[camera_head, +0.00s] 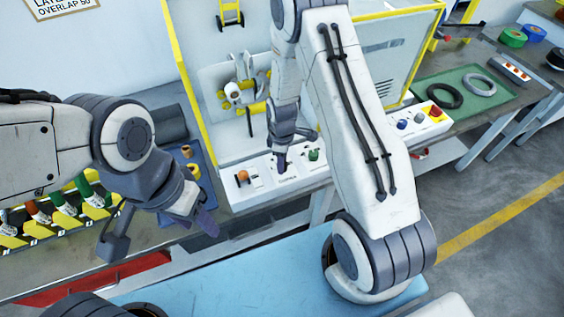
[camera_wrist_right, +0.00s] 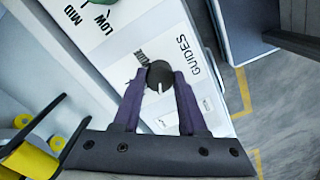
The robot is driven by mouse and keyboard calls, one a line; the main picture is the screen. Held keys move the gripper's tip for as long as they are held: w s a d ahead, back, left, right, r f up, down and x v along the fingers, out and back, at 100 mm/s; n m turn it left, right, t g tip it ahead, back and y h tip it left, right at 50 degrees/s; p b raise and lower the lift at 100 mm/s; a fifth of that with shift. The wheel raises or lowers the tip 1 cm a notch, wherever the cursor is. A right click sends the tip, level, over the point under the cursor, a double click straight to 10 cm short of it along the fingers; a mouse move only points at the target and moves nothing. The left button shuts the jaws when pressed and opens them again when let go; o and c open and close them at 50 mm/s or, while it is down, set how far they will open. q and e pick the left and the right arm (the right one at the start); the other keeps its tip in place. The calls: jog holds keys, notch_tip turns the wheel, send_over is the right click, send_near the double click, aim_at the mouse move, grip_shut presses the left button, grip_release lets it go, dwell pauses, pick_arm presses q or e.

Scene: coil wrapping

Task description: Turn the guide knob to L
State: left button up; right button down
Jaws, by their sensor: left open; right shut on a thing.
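The guide knob (camera_wrist_right: 159,75) is a small dark round knob with a white mark, beside the printed word GUIDES in the right wrist view. The mark sits on its side nearer my gripper; the letter it points at is not readable. My right gripper (camera_wrist_right: 160,92) is shut on the knob, one purple finger on each side. In the head view my right gripper (camera_head: 282,165) is down at the white control panel (camera_head: 262,193) and hides the knob. My left gripper (camera_head: 206,224) is open and empty, left of the panel near the bench edge.
A green knob (camera_head: 314,155) and an orange knob (camera_head: 242,176) flank my right gripper on the panel. A yellow-framed machine (camera_head: 187,75) stands behind. A green tray (camera_head: 478,113) with rings lies at right. Blue mat (camera_head: 172,206) lies near my left gripper.

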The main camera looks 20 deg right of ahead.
jog(key=m, duration=0.3)
jog(key=shift+m+b, duration=0.3)
jog(key=shift+m, duration=0.1)
jog(key=m, duration=0.4)
jog(key=shift+m+b, duration=0.3)
jog(key=shift+b, duration=0.05)
jog(key=m, duration=0.3)
jog(key=shift+m+b, duration=0.35)
jog(key=shift+m, duration=1.55)
jog(key=shift+c, duration=2.2)
grip_release()
notch_tip(320, 180, up, 11)
jog(key=b, duration=0.1)
jog(key=shift+f, duration=0.2)
